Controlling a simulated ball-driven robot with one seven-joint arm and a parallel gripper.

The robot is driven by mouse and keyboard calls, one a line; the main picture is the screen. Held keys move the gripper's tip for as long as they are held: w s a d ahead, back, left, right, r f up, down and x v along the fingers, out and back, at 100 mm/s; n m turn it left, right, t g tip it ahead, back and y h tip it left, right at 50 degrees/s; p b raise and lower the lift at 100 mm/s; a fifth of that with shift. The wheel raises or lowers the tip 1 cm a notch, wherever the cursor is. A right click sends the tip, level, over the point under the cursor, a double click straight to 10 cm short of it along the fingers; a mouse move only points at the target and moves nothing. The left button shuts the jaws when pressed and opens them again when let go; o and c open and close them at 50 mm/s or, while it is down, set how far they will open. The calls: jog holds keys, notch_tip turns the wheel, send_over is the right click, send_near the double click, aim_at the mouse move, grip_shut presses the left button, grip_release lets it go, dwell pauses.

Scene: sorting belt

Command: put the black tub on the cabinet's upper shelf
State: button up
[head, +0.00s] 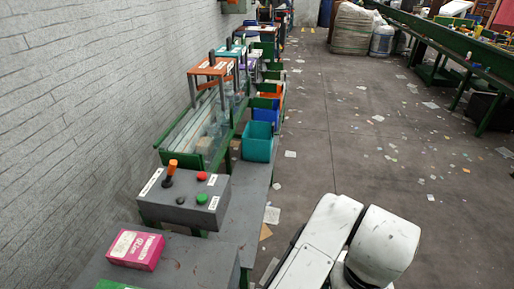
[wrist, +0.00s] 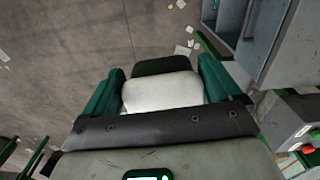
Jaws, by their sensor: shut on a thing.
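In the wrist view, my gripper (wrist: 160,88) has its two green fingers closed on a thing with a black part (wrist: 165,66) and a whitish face. I take this to be the black tub; its far side and bottom are hidden. The tub is held off the floor, between the fingers. A grey-blue open-fronted unit (wrist: 279,38) at the upper right of the wrist view may be the cabinet; its shelves cannot be made out clearly. In the head view, neither the gripper nor the tub shows, only my white arm at the lower right.
A grey control box (head: 184,197) with an orange lever and buttons stands on the left. A pink box (head: 136,249) lies on the grey surface in front. A teal bin (head: 257,142) and more bins line the bench. The littered floor (head: 350,150) is open; a green conveyor (head: 440,42) is right.

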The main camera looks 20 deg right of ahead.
jog(key=w+a+f+n, duration=0.2)
jog(key=w+a+f, duration=0.1)
jog(key=w+f, duration=0.4)
jog(key=w+a+f+n, duration=0.3)
jog(key=w+f, duration=0.4)
jog(key=f, duration=0.2)
jog(key=shift+a+n, duration=0.15)
jog(key=shift+n, duration=0.15)
jog(key=shift+f, duration=0.1)
